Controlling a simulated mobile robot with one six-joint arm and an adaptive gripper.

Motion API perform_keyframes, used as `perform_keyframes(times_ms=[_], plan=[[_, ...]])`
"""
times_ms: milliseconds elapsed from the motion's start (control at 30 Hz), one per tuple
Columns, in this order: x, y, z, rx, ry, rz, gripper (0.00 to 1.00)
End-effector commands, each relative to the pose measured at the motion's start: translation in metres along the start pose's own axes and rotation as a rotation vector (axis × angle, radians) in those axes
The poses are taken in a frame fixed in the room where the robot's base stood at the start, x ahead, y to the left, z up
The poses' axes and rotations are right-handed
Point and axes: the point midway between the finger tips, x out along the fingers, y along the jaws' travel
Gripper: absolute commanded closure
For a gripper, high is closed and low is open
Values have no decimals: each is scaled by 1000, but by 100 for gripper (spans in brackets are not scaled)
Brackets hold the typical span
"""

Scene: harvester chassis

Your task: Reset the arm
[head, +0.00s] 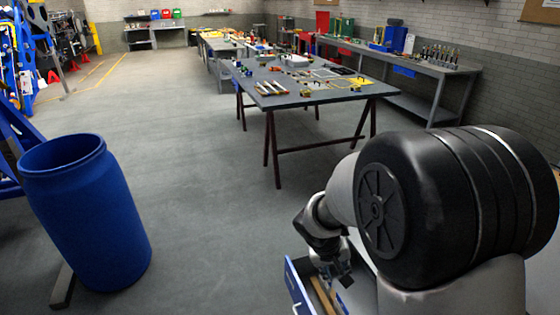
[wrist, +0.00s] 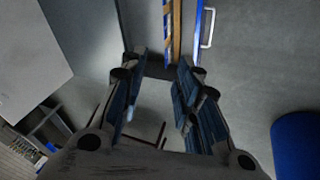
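My arm rises on the right of the head view and bends down to my gripper (head: 335,272), which hangs low over an open blue-fronted drawer (head: 292,284). In the wrist view my gripper (wrist: 161,66) has its dark fingers spread apart, with nothing held between them. The drawer's blue edge (wrist: 199,30) and a wooden strip (wrist: 176,28) show just beyond the fingertips. I cannot tell whether the fingers touch the drawer or its contents.
A blue barrel (head: 87,210) stands at the left; it also shows in the wrist view (wrist: 297,145). A grey worktable (head: 310,98) with tools stands ahead, with a workbench (head: 440,70) along the right wall. The floor between barrel and table is clear.

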Motion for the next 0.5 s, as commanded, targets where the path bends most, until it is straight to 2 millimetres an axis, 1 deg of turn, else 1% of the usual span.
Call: perform_keyframes(times_ms=[33,100,167,200,267,300,367,400,500], plan=[[-26,14,5,26,14,-3,70],[-57,30,18,53,21,-11,70],[-81,41,31,74,26,-22,70],[-97,47,41,87,30,-31,70],[-118,55,57,105,36,-48,70],[-132,59,68,115,42,-61,70],[-150,63,86,131,50,-84,70],[-162,65,98,138,59,-100,70],[-187,64,130,152,80,-147,70]])
